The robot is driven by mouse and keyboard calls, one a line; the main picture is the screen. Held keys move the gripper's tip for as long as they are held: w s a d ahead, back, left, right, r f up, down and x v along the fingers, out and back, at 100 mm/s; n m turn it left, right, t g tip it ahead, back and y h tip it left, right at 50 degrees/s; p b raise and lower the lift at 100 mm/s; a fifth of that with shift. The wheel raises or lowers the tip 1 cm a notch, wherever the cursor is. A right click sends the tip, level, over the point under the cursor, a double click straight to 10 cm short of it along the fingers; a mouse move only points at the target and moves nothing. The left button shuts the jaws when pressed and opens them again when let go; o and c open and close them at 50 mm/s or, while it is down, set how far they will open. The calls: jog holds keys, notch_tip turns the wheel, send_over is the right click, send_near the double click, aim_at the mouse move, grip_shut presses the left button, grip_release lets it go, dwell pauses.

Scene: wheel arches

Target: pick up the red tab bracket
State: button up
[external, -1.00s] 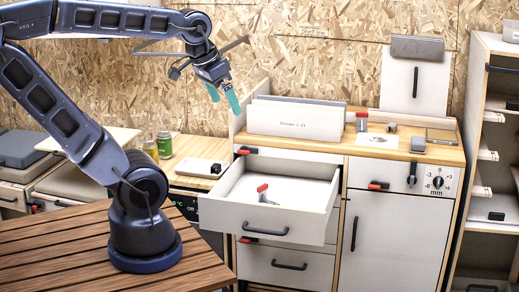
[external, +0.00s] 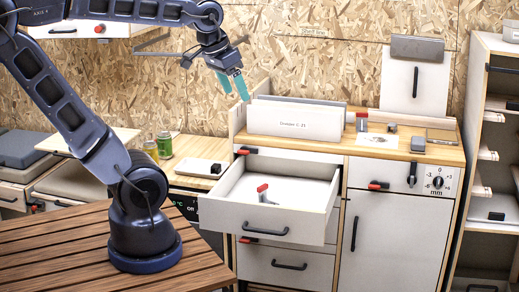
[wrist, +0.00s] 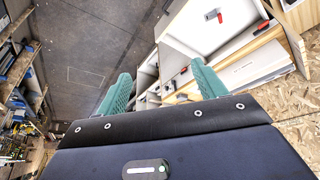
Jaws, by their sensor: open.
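A small bracket with a red tab and a grey foot (external: 263,192) lies inside the open white drawer (external: 212,207). It also shows in the wrist view as a small red and grey piece (wrist: 212,15) near the top. A second red-topped grey piece (external: 361,122) stands on the wooden counter to the right. My gripper (external: 234,88) has teal fingers and is open and empty.
A white upright panel (external: 294,122) stands at the back of the cabinet top. Several small grey parts lie on the counter (external: 440,154). Red-marked handles (external: 247,150) stick out from the cabinet front. Two cans (external: 164,145) stand at the left. The air above the drawer is clear.

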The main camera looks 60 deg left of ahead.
jog(key=w+a+r+n, duration=0.25)
jog(key=w+r, duration=0.25)
jog(key=w, duration=0.6)
jog(key=n+g+y, duration=0.2)
jog(key=n+y, duration=0.1)
jog(key=n, duration=0.4)
send_over(356, 117)
jog(key=s+d, duration=0.6)
jog(key=s, duration=0.1)
notch_tip(356, 117, down, 16)
jog(key=shift+n+y, duration=0.3)
jog(key=shift+n, duration=0.05)
jog(key=shift+w+r+x, duration=0.1)
jog(key=shift+w+x, duration=0.35)
jog(key=shift+x, duration=3)
jog(key=shift+w+r+x, duration=0.1)
jog(key=shift+w+x, duration=0.4)
jog(key=shift+x, duration=2.95)
jog(key=shift+w+r+x, duration=0.1)
jog(key=shift+w+x, duration=0.35)
jog(key=shift+x, duration=3.05)
jog(key=shift+d+r, duration=0.1)
jog(key=c, duration=1.1)
